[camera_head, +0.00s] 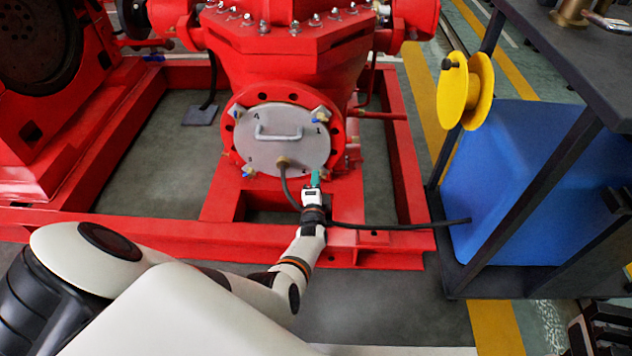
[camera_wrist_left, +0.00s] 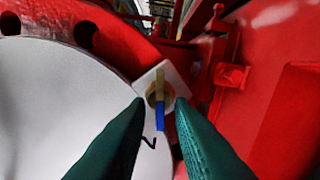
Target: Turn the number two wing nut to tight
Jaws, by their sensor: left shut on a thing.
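The round grey cover plate (camera_head: 262,150) with a handle sits on the front of the red pump casing, with wing nuts around its rim. The number two wing nut is at the plate's lower right, mostly hidden by my gripper in the head view. In the left wrist view this wing nut (camera_wrist_left: 157,98) shows one brass wing and one blue wing, standing nearly upright on a pale square tab. My left gripper (camera_head: 315,180) is shut on it, with a green finger on each side. A dark mark on the plate beside it is partly hidden.
Other wing nuts sit at the upper right (camera_head: 321,115), upper left (camera_head: 239,118) and lower left (camera_head: 248,172). A black hose (camera_head: 400,226) runs from the plate over the red base frame (camera_head: 405,185). A blue tank (camera_head: 510,175) stands under a dark bench at right.

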